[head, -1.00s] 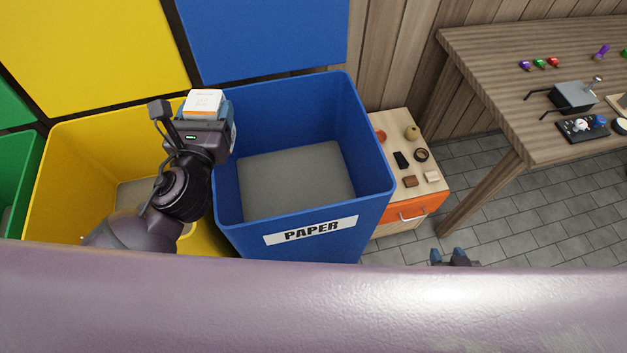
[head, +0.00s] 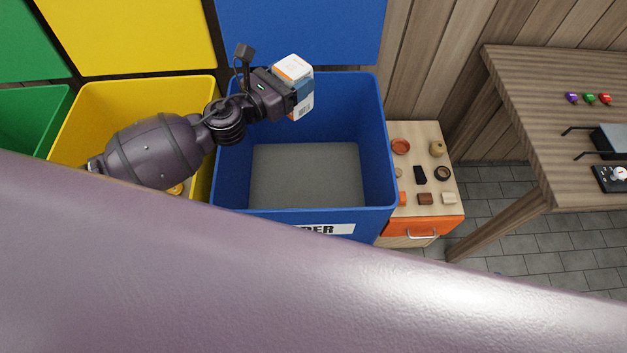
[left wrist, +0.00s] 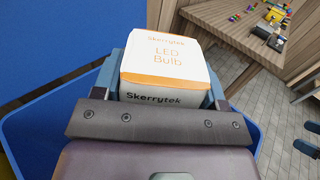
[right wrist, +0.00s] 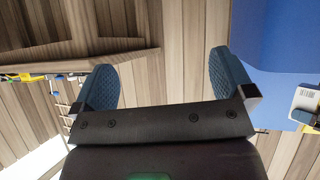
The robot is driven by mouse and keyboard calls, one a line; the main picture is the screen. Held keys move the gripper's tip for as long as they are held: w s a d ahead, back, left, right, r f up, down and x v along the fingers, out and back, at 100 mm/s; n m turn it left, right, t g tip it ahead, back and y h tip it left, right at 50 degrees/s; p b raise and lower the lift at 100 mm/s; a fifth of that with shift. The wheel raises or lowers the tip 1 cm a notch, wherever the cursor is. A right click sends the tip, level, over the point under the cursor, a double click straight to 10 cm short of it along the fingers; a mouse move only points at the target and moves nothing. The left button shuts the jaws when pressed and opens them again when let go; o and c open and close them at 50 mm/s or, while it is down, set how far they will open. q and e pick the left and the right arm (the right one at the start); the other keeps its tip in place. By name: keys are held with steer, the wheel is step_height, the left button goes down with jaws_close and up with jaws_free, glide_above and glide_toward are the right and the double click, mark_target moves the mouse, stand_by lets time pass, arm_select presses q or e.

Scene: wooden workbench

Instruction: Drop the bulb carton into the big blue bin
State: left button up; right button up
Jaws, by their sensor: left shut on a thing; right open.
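The bulb carton (head: 292,72) is a white box with orange trim. It shows in the left wrist view (left wrist: 165,65) with "LED Bulb" on its top. My left gripper (head: 299,90) is shut on the carton and holds it over the back part of the big blue bin (head: 238,190). The bin has a white label on its front, partly hidden by my own body, and its grey floor shows bare. My right gripper (right wrist: 165,85) is open and empty in the right wrist view; it is not seen in the head view.
A yellow bin (head: 90,110) stands left of the blue bin, with a green bin (head: 40,105) beyond it. A small cabinet (head: 440,200) with small items on top stands close on the right. A wooden workbench (head: 520,80) is farther right.

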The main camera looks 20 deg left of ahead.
arm_select(q)
steer(key=shift+w+d+f+m+g+h, duration=0.1)
steer(key=shift+w+f+m+g+h, duration=0.35)
steer(key=shift+f+m+g+h, duration=0.15)
steer(key=shift+w+d+f+m+g+h, duration=0.1)
steer(key=shift+w+f+m+g+h, duration=0.35)
steer(key=shift+f+h, duration=0.25)
arm_select(e)
steer(key=shift+s+f, duration=0.4)
steer(key=shift+s, duration=0.05)
arm_select(q)
steer(key=shift+f+b, duration=0.65)
step_height(320, 180, down, 4)
steer(key=b, duration=0.3)
steer(key=shift+f, duration=0.3)
arm_select(e)
steer(key=shift+w+a+f, duration=0.1)
steer(key=shift+w+f, duration=0.3)
steer(key=shift+f, duration=0.2)
steer(key=shift+w+a+f, duration=0.1)
steer(key=shift+w+f, duration=0.25)
steer(key=shift+f, duration=0.25)
arm_select(q)
steer(key=o, duration=1)
arm_select(e)
steer(key=shift+s+f, duration=0.15)
steer(key=shift+s, duration=0.05)
arm_select(q)
steer(key=shift+s+a, duration=0.1)
steer(key=shift+a, duration=0.05)
